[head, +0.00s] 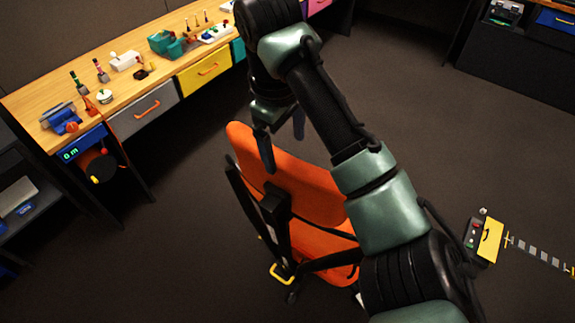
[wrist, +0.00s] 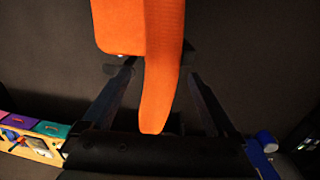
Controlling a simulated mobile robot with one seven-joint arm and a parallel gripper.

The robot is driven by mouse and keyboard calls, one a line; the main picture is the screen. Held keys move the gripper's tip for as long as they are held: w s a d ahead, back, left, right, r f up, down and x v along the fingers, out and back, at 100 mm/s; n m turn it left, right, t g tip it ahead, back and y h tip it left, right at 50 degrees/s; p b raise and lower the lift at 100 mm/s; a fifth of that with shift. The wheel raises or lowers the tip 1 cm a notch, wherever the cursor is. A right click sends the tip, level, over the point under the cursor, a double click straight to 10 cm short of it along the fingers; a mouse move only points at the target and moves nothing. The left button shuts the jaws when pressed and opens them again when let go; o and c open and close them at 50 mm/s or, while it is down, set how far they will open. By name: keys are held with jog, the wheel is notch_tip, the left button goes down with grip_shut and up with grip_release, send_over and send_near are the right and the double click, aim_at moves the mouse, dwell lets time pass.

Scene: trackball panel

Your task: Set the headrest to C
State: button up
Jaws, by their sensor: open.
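An orange office chair (head: 318,190) with a black rear frame (head: 275,207) stands on the dark floor, its back turned partly toward the head camera. I cannot make out a separate headrest or any letter marks. My gripper (head: 282,138) is open, its fingers pointing down at the top edge of the orange backrest. In the wrist view, the orange backrest (wrist: 160,75) appears as a narrow strip between the two spread fingers (wrist: 158,88). I cannot tell whether either finger touches it. The seat (wrist: 117,25) shows at the top left there.
A wooden workbench (head: 135,90) with tools and coloured drawers runs along the upper left. A yellow-lidded control box (head: 488,240) lies on the floor at right. A dark cabinet (head: 515,60) stands at the upper right. Floor around the chair is mostly clear.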

aim_at(288, 168)
jog(key=f, duration=0.5)
jog(key=f+p, duration=0.1)
jog(key=f, duration=0.1)
jog(key=shift+w+d+f, duration=0.2)
jog(key=shift+w+d, duration=0.05)
jog(key=shift+w, duration=0.1)
grip_shut()
